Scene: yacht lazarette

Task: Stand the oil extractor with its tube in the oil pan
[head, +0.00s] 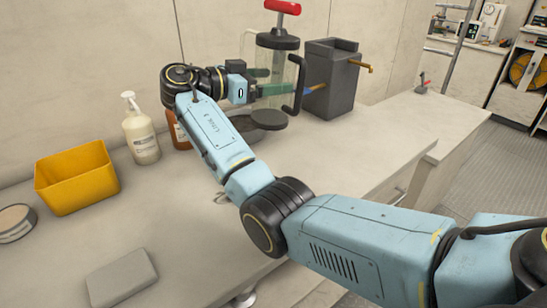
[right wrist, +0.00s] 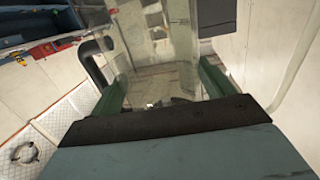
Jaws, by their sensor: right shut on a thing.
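The oil extractor (head: 281,43) is a clear cylinder with a black lid, a red T-handle, a black side handle and a dark round base. It stands upright near the back wall. Its clear body fills the middle of the right wrist view (right wrist: 180,40). A pale tube (head: 246,45) loops at its left. My right gripper (head: 270,90) is shut on the cylinder, with a green finger on either side. A dark, low, round thing (head: 240,123), perhaps the oil pan, shows beside the base, partly behind my arm. I cannot tell whether the base rests or hangs. My left gripper is not in view.
A dark grey box (head: 335,85) with a brass-coloured fitting stands close right of the extractor. A white pump bottle (head: 141,135), an amber bottle (head: 181,135), a yellow bin (head: 77,180), a round tin (head: 14,224) and a grey block (head: 121,279) are left. The right end of the counter is mostly clear.

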